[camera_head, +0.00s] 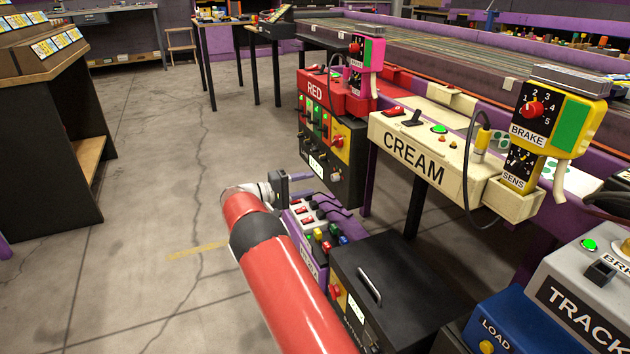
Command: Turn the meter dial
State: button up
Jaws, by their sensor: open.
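Several dials are in view, and I cannot tell which one is the meter dial. A red knob (334,291) sits on a yellow panel of the low black-and-purple box, beside a small white meter face (355,309). A similar red knob (338,139) is on the box under the RED station, with a white meter face (318,167) below it. The BRAKE dial (533,109) has a red knob and numbers, with a smaller SENS dial (519,160) under it. My gripper (289,186) is open, beside the purple box's switches; my arm partly hides it. Contact cannot be judged.
The CREAM station (415,160) and its hanging cable stand to the right of my gripper. A black lidded box (395,270) is close on the right, with the grey TRACK box (585,290) beyond. The concrete floor (160,190) on the left is clear.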

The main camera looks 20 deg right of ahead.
aim_at(332, 179)
jog(key=d, duration=0.7)
jog(key=shift+w+d+f, duration=0.15)
jog(key=shift+w+d, duration=0.15)
jog(key=shift+w, duration=0.05)
grip_shut()
jog(key=shift+n, duration=0.4)
jog(key=n+p, duration=0.1)
jog(key=n, duration=0.1)
jog(key=shift+n+p, duration=0.35)
jog(key=shift+n, duration=0.05)
jog(key=n+p, duration=0.2)
jog(key=n, duration=0.3)
